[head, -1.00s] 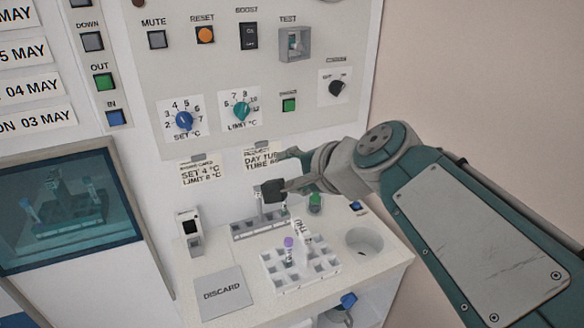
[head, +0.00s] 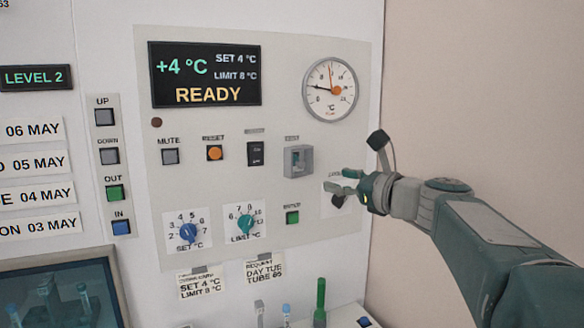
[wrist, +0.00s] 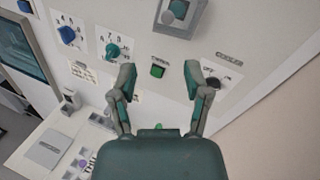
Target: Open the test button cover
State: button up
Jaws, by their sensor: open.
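The test button cover (head: 299,160) is a grey, clear-fronted box on the white panel, below the dial and right of the black boost switch. It looks closed over the button in the head view. It also shows at the top of the wrist view (wrist: 179,18), cut by the frame edge. My gripper (head: 362,166) is open and empty, to the right of the cover and apart from it, in front of the black knob. In the wrist view its two fingers (wrist: 156,78) are spread wide, below the cover, with the green button between them.
A black knob (head: 338,200) is close behind my gripper. A green button (head: 292,217), a teal limit knob (head: 245,225) and a blue set knob (head: 188,233) are below. The display (head: 205,75) reads READY. A shelf with tubes is underneath.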

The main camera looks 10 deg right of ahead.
aim_at(303, 165)
jog(key=x, duration=0.7)
jog(key=r+x, duration=0.1)
jog(key=x, duration=0.3)
jog(key=shift+w+d, duration=0.15)
jog(key=shift+d, duration=0.2)
grip_shut()
